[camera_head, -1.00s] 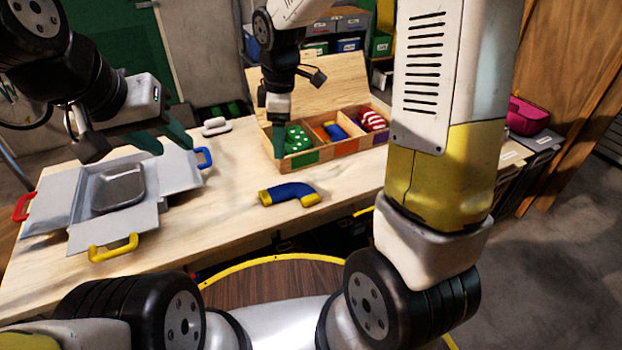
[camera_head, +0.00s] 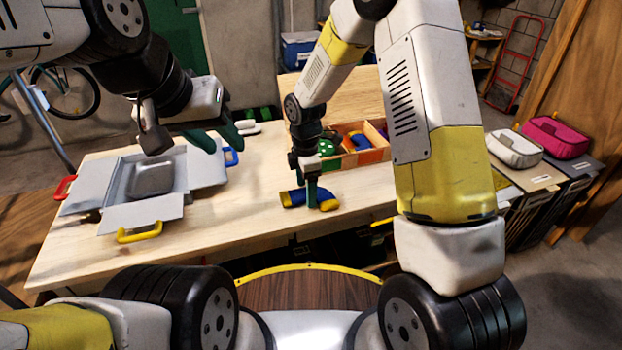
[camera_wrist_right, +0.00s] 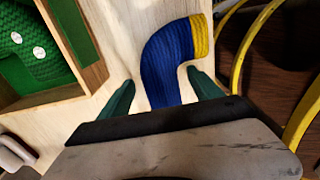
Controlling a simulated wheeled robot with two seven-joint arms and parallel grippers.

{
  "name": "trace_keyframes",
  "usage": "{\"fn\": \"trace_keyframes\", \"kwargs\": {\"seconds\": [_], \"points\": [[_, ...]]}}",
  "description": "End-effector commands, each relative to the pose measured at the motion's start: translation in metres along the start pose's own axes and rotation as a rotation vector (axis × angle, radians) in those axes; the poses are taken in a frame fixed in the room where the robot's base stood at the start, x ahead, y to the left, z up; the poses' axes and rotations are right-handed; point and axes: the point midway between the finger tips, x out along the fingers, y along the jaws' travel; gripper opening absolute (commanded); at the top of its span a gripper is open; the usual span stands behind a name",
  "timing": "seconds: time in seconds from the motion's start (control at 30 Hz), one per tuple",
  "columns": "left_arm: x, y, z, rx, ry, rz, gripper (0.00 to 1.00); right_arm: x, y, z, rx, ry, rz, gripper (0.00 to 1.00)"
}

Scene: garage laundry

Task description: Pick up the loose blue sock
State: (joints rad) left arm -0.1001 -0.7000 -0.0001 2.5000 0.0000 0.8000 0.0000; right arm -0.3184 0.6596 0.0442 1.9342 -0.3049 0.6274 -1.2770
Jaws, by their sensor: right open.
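The loose blue sock (camera_head: 291,198) with yellow ends lies bent on the wooden table in front of the divided box. My right gripper (camera_head: 311,203) points down at the sock. In the right wrist view the sock (camera_wrist_right: 171,62) runs between the two green fingers (camera_wrist_right: 163,95), which are open with one on each side of it. Its near end is hidden by the gripper body. My left gripper (camera_head: 220,138) is empty above the grey tray at the left; its green fingers seem spread apart.
The wooden box (camera_head: 372,156) with socks in compartments stands just behind the right gripper. The grey tray (camera_head: 140,216) with red, blue and yellow handles lies open at the left. The table (camera_head: 215,232) is bare between them.

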Motion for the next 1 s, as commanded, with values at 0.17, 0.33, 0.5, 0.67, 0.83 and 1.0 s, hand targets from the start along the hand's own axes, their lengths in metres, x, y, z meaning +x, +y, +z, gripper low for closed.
{"fn": "trace_keyframes", "kwargs": {"seconds": [0.17,0.33,0.5,0.67,0.83,1.0], "points": [[0.0,0.0,0.0,0.0,0.0,0.0,0.36,0.004,0.0002,0.0,0.0,0.0,0.001,0.75],[0.0,0.0,0.0,0.0,0.0,0.0,0.36,0.0037,0.0002,0.0,0.001,0.0,0.001,0.61],[0.0,0.0,0.0,0.0,0.0,0.0,0.36,0.0036,0.0002,0.0001,0.001,0.0,0.001,0.27],[0.0,0.0,0.0,0.0,0.0,0.0,0.36,0.0034,0.0003,0.0001,0.001,0.0,0.001,0.09],[0.0,0.0,0.0,0.0,0.0,0.0,0.36,0.0029,0.0003,0.0,0.001,0.0,0.002,0.09],[0.0,0.0,0.0,0.0,0.0,0.0,0.36,-0.0045,0.0007,0.0002,0.001,0.001,0.003,0.09]]}}
